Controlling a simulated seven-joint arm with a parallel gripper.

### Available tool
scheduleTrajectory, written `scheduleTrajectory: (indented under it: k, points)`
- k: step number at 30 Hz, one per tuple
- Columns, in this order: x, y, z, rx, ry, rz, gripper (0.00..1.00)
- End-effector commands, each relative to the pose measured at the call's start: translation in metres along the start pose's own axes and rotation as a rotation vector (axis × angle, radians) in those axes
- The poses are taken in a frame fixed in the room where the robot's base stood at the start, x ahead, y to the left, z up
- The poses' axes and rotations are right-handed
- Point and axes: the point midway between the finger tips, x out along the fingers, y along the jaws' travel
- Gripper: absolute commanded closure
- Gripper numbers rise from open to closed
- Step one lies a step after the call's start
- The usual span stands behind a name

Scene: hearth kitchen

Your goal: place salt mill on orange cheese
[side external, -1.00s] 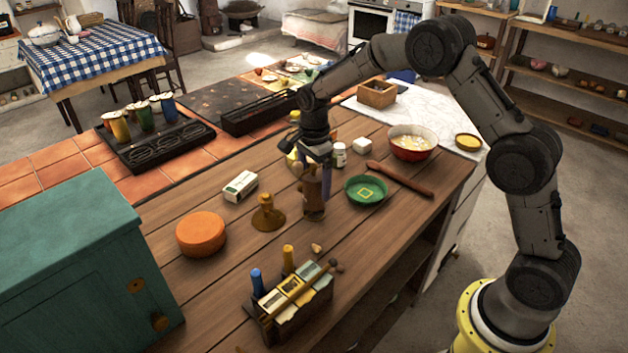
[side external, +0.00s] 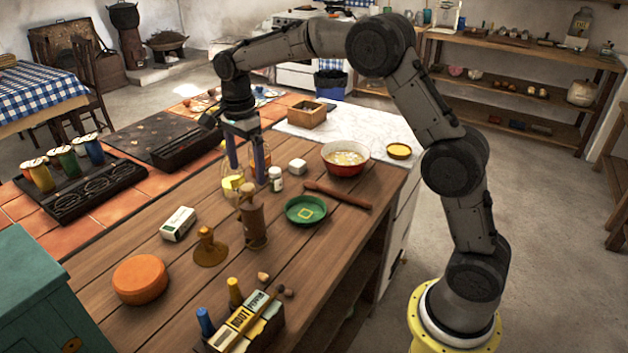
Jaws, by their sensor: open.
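The salt mill (side external: 253,222) appears to be the tall brown turned piece standing upright on the wooden counter. The orange cheese (side external: 140,279) is a thick round wheel lying flat at the counter's front left, with nothing on it. My gripper (side external: 248,178) points down with its fingers apart and empty. Its fingertips are just above the mill's top in the picture. I cannot tell whether they are directly over it or somewhat behind it. A yellowish bottle (side external: 230,185) shows behind the left finger and partly overlaps it.
A brass-coloured piece (side external: 210,248) and a white-green box (side external: 178,224) stand between mill and cheese. A green dish (side external: 306,211) is right of the mill. A holder with packets (side external: 245,325) is at the front, a teal cabinet (side external: 30,295) at left.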

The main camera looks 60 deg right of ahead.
Motion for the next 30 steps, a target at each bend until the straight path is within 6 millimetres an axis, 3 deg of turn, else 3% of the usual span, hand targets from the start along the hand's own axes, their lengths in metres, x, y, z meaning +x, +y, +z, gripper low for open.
scheduleTrajectory:
  k: [4,7,12,16,20,24,30]
  points:
    - [-0.015,0.011,-0.001,-0.066,-0.002,-0.024,0.00]
    - [-0.038,0.036,-0.002,-0.200,-0.002,-0.067,0.00]
    - [-0.078,0.100,-0.007,-0.530,0.022,-0.162,0.00]
    - [-0.095,0.154,-0.013,-0.790,0.062,-0.235,0.00]
    - [-0.099,0.207,-0.019,-1.048,0.123,-0.304,0.00]
    - [-0.091,0.261,-0.025,-1.313,0.208,-0.365,0.00]
    - [-0.068,0.311,-0.032,-1.587,0.319,-0.414,0.00]
